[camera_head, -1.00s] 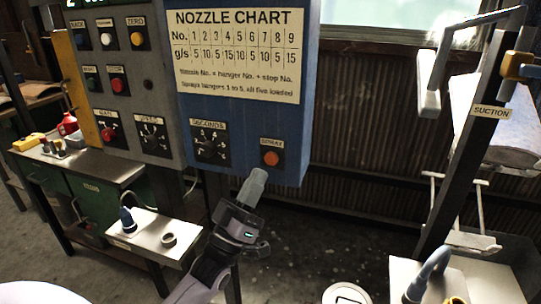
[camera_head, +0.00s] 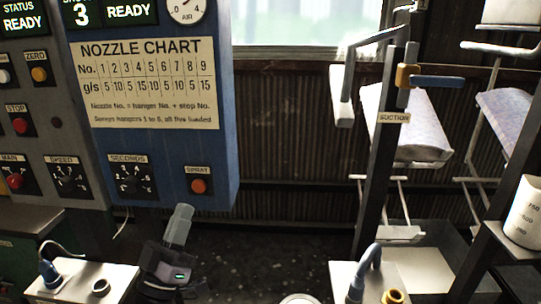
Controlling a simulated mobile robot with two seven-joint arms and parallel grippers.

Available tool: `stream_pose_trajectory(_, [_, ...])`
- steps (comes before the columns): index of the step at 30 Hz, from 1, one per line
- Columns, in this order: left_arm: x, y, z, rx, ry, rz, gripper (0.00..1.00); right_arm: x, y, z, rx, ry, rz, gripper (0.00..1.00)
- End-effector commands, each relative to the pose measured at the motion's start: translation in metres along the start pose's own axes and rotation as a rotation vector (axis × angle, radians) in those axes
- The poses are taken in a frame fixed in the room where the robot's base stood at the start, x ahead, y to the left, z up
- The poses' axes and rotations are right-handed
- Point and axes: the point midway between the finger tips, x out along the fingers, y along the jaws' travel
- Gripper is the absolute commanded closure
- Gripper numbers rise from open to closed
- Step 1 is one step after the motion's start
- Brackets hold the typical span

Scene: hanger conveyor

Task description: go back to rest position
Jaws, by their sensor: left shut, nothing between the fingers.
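My left gripper (camera_head: 179,226) is shut and empty. It points up from the bottom of the head view, below the blue control panel (camera_head: 222,120). It appears just below and left of the orange SPRAY button (camera_head: 198,186), with a visible gap between them. My right gripper is not in this view.
A small table (camera_head: 85,285) stands at lower left. A SUCTION post (camera_head: 380,165) and hanging pale pieces (camera_head: 410,122) are at right. A measuring cup (camera_head: 525,212) stands at far right.

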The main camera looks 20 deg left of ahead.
Motion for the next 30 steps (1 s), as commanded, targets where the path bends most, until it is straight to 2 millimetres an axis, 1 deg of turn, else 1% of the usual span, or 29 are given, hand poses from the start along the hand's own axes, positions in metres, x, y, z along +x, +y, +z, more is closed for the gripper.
stream_pose_trajectory(2, [-0.001,0.000,0.002,0.002,-0.008,-0.002,1.00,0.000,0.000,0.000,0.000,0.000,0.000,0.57])
stream_pose_trajectory(4, [-0.007,0.000,0.009,0.009,-0.046,-0.015,1.00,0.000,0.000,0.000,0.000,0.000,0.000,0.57])
stream_pose_trajectory(5, [-0.013,0.000,0.015,0.015,-0.076,-0.024,1.00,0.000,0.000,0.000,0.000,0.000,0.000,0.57])
stream_pose_trajectory(8, [-0.041,0.002,0.047,0.050,-0.237,-0.069,1.00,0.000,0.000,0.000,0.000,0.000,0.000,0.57])
stream_pose_trajectory(9, [-0.058,0.004,0.062,0.070,-0.326,-0.090,1.00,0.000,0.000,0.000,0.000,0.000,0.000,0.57])
stream_pose_trajectory(11, [-0.089,0.008,0.086,0.103,-0.475,-0.116,1.00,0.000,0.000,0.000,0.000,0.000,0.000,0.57])
stream_pose_trajectory(12, [-0.113,0.011,0.102,0.127,-0.580,-0.130,1.00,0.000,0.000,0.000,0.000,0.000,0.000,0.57])
stream_pose_trajectory(14, [-0.150,0.017,0.120,0.160,-0.733,-0.143,1.00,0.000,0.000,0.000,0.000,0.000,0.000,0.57])
stream_pose_trajectory(15, [-0.175,0.022,0.130,0.180,-0.833,-0.147,1.00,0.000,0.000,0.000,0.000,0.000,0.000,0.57])
stream_pose_trajectory(16, [-0.194,0.026,0.137,0.195,-0.905,-0.147,1.00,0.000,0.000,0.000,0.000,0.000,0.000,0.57])
stream_pose_trajectory(17, [-0.212,0.030,0.142,0.209,-0.973,-0.146,1.00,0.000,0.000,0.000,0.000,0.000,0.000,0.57])
stream_pose_trajectory(18, [-0.234,0.035,0.146,0.223,-1.057,-0.141,1.00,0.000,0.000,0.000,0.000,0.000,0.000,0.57])
stream_pose_trajectory(21, [-0.281,0.047,0.152,0.251,-1.228,-0.125,1.00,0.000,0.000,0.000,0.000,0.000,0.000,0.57])
stream_pose_trajectory(22, [-0.292,0.050,0.153,0.256,-1.266,-0.119,1.00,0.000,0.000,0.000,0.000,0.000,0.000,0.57])
stream_pose_trajectory(24, [-0.311,0.055,0.153,0.267,-1.335,-0.108,1.00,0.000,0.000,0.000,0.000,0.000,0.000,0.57])
stream_pose_trajectory(25, [-0.317,0.057,0.153,0.270,-1.357,-0.105,1.00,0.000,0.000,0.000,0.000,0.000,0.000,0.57])
stream_pose_trajectory(27, [-0.325,0.059,0.153,0.274,-1.387,-0.099,1.00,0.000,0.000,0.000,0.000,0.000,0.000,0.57])
stream_pose_trajectory(30, [-0.327,0.060,0.153,0.276,-1.397,-0.096,1.00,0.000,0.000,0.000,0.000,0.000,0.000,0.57])
